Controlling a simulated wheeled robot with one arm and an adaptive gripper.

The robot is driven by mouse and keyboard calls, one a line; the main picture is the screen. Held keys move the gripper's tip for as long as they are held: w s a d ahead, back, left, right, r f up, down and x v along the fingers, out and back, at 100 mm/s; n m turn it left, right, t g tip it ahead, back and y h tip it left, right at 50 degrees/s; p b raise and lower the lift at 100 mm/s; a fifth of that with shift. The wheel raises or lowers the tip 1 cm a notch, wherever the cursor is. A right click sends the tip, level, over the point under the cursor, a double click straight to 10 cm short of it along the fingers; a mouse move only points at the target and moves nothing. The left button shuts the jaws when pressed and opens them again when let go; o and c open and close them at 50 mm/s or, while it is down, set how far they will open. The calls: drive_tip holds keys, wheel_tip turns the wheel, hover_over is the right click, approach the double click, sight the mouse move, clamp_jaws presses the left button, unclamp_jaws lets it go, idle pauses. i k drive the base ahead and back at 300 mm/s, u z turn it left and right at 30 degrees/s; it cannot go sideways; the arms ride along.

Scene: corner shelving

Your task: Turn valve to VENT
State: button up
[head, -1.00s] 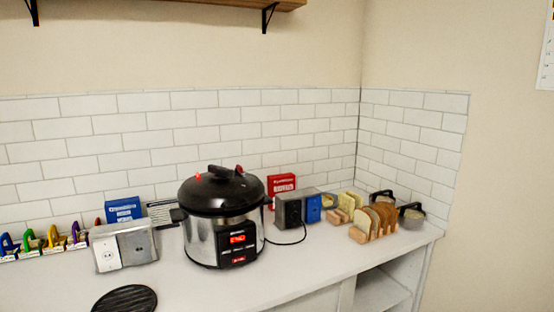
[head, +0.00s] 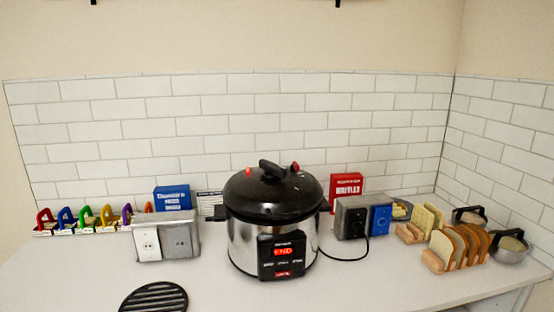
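A pressure cooker (head: 273,222) with a steel body and black lid stands in the middle of the white counter. Its front panel (head: 283,254) has a lit red display that seems to read "END". On the lid are a black handle (head: 272,170), a small red piece (head: 248,171) at the left and a red-tipped piece (head: 295,167) at the right rear. I cannot tell which of these is the valve, nor its setting. My gripper is not in view.
A double outlet box (head: 167,237) stands left of the cooker. A grey-and-blue switch box (head: 364,218), with a black cord beside it, stands right. A round black trivet (head: 153,298) lies in front. Bread racks (head: 458,247) and measuring cups (head: 510,246) fill the right corner.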

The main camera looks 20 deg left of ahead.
sight(295, 166)
drive_tip(key=u, duration=0.5)
drive_tip(key=i, duration=0.55)
drive_tip(key=u, duration=0.45)
